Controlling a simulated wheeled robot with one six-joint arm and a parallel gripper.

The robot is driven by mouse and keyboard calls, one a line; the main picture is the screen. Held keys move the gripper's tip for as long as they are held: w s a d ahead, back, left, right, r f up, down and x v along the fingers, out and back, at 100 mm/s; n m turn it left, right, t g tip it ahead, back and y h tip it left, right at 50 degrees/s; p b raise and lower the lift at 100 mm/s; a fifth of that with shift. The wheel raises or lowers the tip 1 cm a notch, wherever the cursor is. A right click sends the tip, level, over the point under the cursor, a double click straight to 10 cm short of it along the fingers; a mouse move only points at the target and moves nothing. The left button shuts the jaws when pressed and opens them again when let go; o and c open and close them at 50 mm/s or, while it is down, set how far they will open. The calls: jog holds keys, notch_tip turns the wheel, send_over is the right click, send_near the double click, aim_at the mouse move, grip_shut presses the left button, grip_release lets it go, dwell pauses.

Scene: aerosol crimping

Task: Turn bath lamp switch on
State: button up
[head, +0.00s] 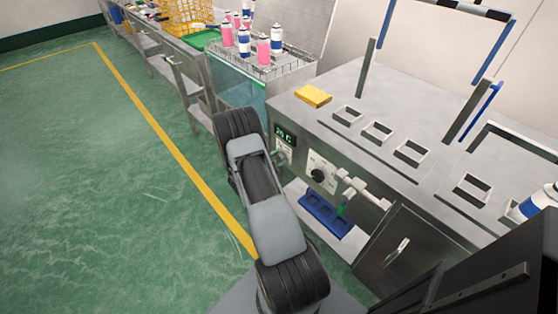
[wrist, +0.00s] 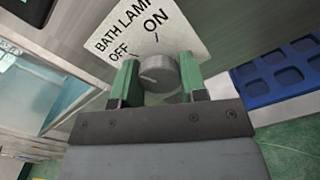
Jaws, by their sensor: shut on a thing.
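The bath lamp switch is a round grey knob (wrist: 158,76) on a white plate (wrist: 178,30) marked BATH LAMP, OFF and ON. My gripper (wrist: 159,72) has its two green fingers on either side of the knob and is shut on it. A faint pale mark on the knob's left side seems to lie nearer OFF than ON. In the head view, the plate (head: 284,149) shows in part below a green-digit display; my arm hides much of this spot, and the fingers are hard to make out there.
To the right is a plate with a black knob (head: 318,175), then white valve fittings (head: 362,189) and a blue holder (head: 325,212) on a low shelf. A yellow block (head: 313,96) lies on the bench top. Several cans stand on a rack behind. The green floor at left is clear.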

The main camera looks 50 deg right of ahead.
jog(key=m+b, duration=0.2)
jog(key=b, duration=0.1)
jog(key=m+b, duration=0.3)
jog(key=shift+f, duration=0.4)
jog(key=m+b, duration=0.3)
jog(key=b, duration=0.1)
jog(key=shift+a+r+m+b, duration=0.1)
jog(key=shift+r+m+b, duration=0.1)
jog(key=shift+m+b, duration=0.9)
jog(key=shift+b, duration=0.3)
jog(key=shift+r, duration=0.1)
jog(key=o, duration=0.9)
jog(key=shift+r, duration=0.1)
jog(key=a, duration=0.4)
jog(key=w+a+p, duration=0.1)
jog(key=a, duration=0.4)
jog(key=a+p, duration=0.1)
jog(key=a, duration=0.3)
jog(key=shift+w+a, duration=0.25)
jog(key=shift+a, duration=0.1)
